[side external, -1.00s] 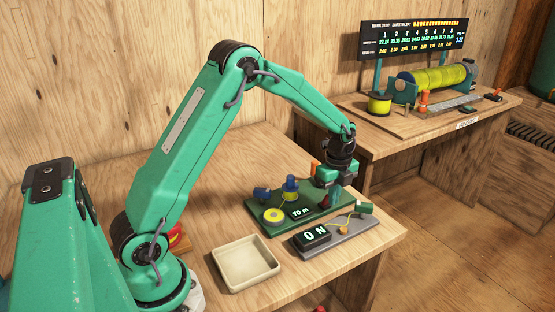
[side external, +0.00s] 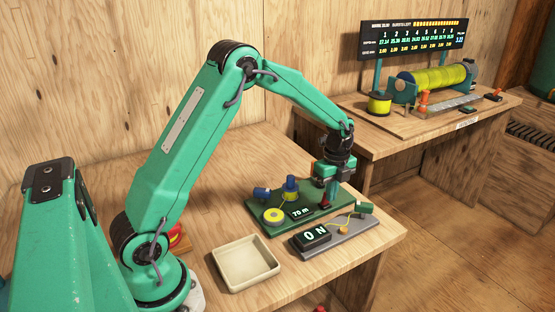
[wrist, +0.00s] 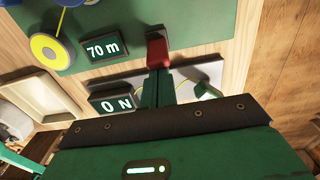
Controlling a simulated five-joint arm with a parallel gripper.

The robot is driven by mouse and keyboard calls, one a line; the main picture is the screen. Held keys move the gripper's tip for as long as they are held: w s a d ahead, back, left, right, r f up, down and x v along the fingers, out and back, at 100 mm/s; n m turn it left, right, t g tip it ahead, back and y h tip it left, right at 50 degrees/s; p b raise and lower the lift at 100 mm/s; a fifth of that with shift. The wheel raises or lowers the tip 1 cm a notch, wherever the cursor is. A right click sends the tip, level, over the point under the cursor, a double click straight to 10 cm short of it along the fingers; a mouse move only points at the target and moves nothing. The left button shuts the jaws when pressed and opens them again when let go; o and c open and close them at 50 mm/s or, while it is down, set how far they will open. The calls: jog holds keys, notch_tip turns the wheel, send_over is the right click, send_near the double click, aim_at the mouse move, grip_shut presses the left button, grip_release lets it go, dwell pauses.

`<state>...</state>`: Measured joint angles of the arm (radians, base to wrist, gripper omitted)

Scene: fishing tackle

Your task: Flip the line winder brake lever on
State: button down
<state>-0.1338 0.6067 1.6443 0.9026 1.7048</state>
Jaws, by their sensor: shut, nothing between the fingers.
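The line winder is a green board (side external: 270,226) on the bench, with a yellow spool (side external: 273,215), blue parts (side external: 291,184) and a "70 m" display (side external: 299,212). My gripper (side external: 325,203) is shut and empty, pointing down at the board's right end.
A cream tray (side external: 246,283) stands to the left. A second bench (side external: 380,146) holds a large winder and scoreboard.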

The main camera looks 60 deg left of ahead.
jog(key=shift+a+r, duration=0.25)
jog(key=shift+a, duration=0.65)
jog(key=shift+r, duration=0.2)
jog(key=shift+r, duration=0.6)
jog(key=shift+d+r, duration=0.1)
jog(key=shift+d, duration=0.1)
